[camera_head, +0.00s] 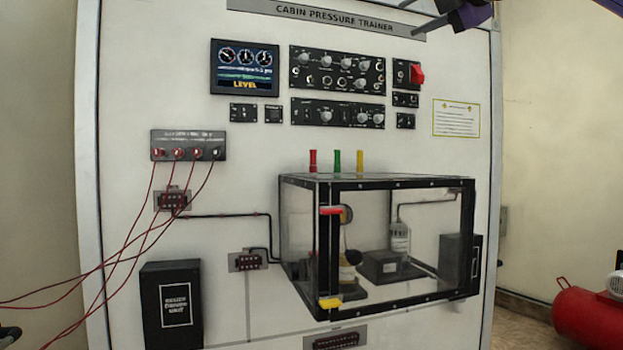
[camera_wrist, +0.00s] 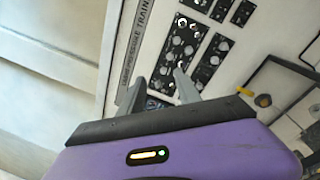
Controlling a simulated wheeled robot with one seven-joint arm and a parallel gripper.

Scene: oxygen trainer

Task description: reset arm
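My gripper (camera_head: 412,17) is at the top right of the head view, in front of the upper edge of the cabin pressure trainer panel (camera_head: 236,160). Part of it is cut off by the frame's top edge. In the wrist view my gripper (camera_wrist: 160,79) shows two grey fingers apart with nothing between them. The purple gripper body fills the bottom of that view. The panel appears tilted there, with its black control modules (camera_wrist: 183,45) beyond the fingers.
A clear black-framed box (camera_head: 390,184) juts out from the panel, with red, green and yellow pieces on top. Red cables (camera_head: 133,235) hang from a grey socket strip (camera_head: 188,145) at left. A red tank (camera_head: 585,318) stands on the floor at right.

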